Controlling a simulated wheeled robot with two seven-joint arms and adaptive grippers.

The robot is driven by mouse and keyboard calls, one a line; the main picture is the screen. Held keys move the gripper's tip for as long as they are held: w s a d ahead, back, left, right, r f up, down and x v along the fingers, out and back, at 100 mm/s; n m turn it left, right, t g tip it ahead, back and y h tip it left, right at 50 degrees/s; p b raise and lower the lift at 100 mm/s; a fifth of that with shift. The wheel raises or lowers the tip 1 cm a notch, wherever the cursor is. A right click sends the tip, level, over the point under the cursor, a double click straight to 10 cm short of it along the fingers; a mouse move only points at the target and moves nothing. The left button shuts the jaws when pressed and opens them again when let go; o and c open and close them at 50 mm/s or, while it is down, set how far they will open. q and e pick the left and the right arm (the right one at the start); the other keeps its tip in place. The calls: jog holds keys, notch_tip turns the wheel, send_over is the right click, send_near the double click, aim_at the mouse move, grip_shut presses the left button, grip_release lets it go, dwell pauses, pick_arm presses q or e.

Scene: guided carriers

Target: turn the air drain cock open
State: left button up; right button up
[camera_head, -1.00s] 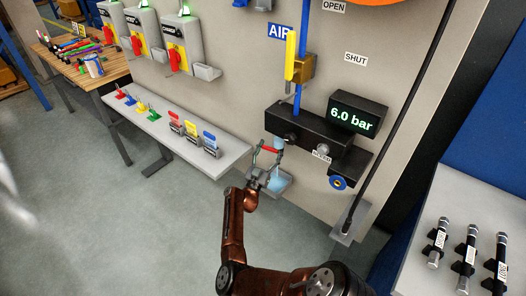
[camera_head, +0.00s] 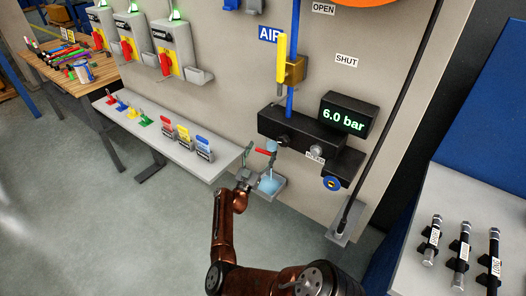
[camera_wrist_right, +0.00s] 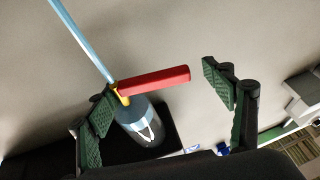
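The drain cock's red lever (camera_head: 265,151) shows in the head view below the black air unit, and in the wrist view (camera_wrist_right: 155,81) it sticks out sideways from a yellow body (camera_wrist_right: 122,95) on a light-blue pipe (camera_wrist_right: 82,40). A clear bluish cup (camera_head: 268,184) is below it. My right gripper (camera_head: 248,172) is just left of the cup in the head view. In the wrist view its fingers (camera_wrist_right: 160,80) are wide apart, with the lever across the gap. The left finger overlaps the yellow body; contact cannot be told. My left gripper is not in view.
Above are the black air unit (camera_head: 300,137), the 6.0 bar display (camera_head: 344,119) and a yellow valve handle (camera_head: 281,58). A grey shelf (camera_head: 222,162) with coloured tags is close on the left. A bench (camera_head: 440,190) with black cylinders is at the right.

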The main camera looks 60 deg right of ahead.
jog(key=shift+s+d, duration=0.1)
jog(key=shift+s, duration=0.15)
jog(key=shift+f, duration=0.15)
jog(key=v, duration=1.2)
jog(key=shift+w, duration=0.2)
